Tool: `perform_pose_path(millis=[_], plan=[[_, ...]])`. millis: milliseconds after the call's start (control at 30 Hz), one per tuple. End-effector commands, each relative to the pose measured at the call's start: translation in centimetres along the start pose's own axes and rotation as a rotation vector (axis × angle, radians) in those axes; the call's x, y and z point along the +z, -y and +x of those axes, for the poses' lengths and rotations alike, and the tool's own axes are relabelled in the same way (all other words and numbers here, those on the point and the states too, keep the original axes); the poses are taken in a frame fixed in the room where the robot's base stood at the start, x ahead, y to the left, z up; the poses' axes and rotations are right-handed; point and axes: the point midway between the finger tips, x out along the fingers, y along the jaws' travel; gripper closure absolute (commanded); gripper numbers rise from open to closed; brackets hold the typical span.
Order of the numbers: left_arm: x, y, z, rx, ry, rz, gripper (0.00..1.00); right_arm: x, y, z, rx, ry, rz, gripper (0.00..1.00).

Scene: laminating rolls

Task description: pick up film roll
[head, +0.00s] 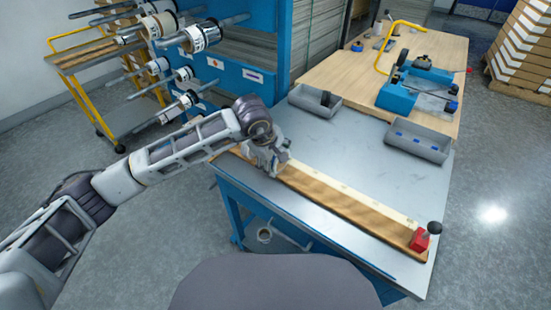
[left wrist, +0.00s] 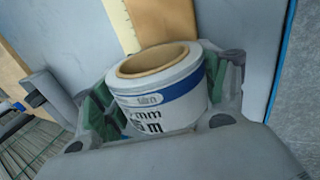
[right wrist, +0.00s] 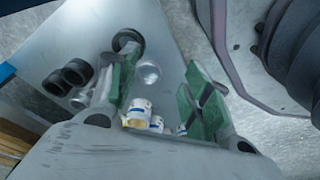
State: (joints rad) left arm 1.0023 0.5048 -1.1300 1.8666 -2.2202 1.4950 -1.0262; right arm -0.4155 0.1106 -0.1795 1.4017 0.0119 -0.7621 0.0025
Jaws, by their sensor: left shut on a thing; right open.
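A film roll (left wrist: 160,95), white with a blue band, black print and a tan core, sits between the green-padded fingers of my left gripper (left wrist: 158,98) in the left wrist view. The left gripper is shut on it. In the head view my left gripper (head: 266,158) is over the left end of the wooden strip on the grey table, and it largely hides the roll. My right gripper (right wrist: 160,100) shows only in the right wrist view, open, with nothing gripped. Small white-and-blue rolls (right wrist: 138,112) appear beyond its fingers.
A wooden strip with a pale ruler (head: 350,205) runs along the table front to a red block with a black knob (head: 421,238). Grey trays (head: 416,140) stand at the back. A blue rack with rolls (head: 203,38) stands behind left. The table middle (head: 345,145) is clear.

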Motion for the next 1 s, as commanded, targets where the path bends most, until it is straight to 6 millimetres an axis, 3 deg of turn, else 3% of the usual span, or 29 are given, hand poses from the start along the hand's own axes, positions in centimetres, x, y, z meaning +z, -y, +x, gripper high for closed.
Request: perform_pose_path(millis=[633, 1000], plan=[[0.0, -3.1, -7.4, 0.004, -0.002, 0.000, 0.54, 1.2, -0.4, 1.0, 0.005, -0.001, 0.000, 0.51], [0.0, -3.7, -8.9, 0.002, 0.000, 0.000, 0.54, 1.4, -0.7, 1.3, 0.009, 0.001, -0.001, 0.51]])
